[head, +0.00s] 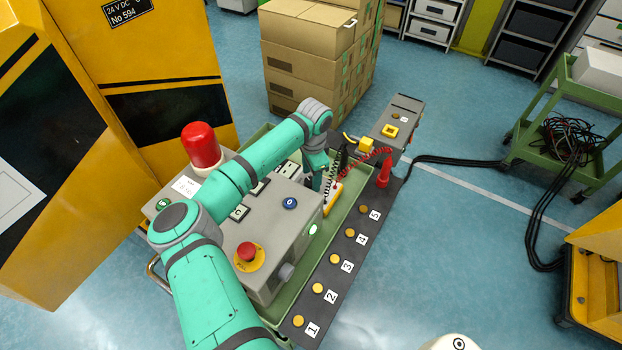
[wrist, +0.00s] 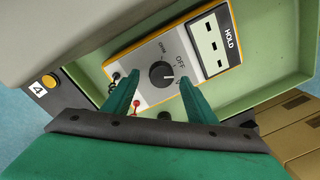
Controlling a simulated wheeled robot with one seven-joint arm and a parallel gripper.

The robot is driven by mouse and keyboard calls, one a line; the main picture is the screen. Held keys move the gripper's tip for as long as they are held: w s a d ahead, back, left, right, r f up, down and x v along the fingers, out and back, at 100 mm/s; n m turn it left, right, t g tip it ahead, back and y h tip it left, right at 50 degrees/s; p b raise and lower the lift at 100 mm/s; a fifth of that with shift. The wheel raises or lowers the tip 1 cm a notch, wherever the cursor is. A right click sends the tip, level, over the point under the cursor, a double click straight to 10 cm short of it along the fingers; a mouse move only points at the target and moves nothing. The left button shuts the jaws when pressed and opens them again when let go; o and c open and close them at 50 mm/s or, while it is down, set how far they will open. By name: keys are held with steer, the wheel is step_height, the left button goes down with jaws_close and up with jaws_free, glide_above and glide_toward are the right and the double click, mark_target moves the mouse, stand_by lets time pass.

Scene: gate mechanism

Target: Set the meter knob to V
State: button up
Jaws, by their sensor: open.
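The meter (wrist: 205,45) is a yellow-edged white handheld unit with a display and the word HOLD, lying in the green tray. Its dark round knob (wrist: 161,73) shows in the wrist view, with OFF printed to its right and small marks around it. A light mark sits on the knob's right side; the V label and the exact setting are too small to read surely. My gripper (wrist: 158,78) is open, its two green fingers on either side of the knob in the picture. I cannot tell whether they touch it. In the head view the meter (head: 331,202) is partly hidden by my gripper (head: 321,176).
A grey control box (head: 276,235) with a red emergency button stands left of the meter. Coiled leads and a red plug (head: 384,174) are close by on the right. A strip of numbered yellow buttons (head: 333,258) runs along the tray. Cardboard boxes (head: 305,50) stand behind.

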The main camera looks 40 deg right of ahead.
steer(key=shift+w+f, duration=0.15)
steer(key=shift+f, duration=0.85)
steer(key=c, duration=1.1)
steer(key=shift+o, duration=0.2)
steer(key=shift+m, duration=0.3)
steer(key=m, duration=0.3)
steer(key=shift+m, duration=1.6)
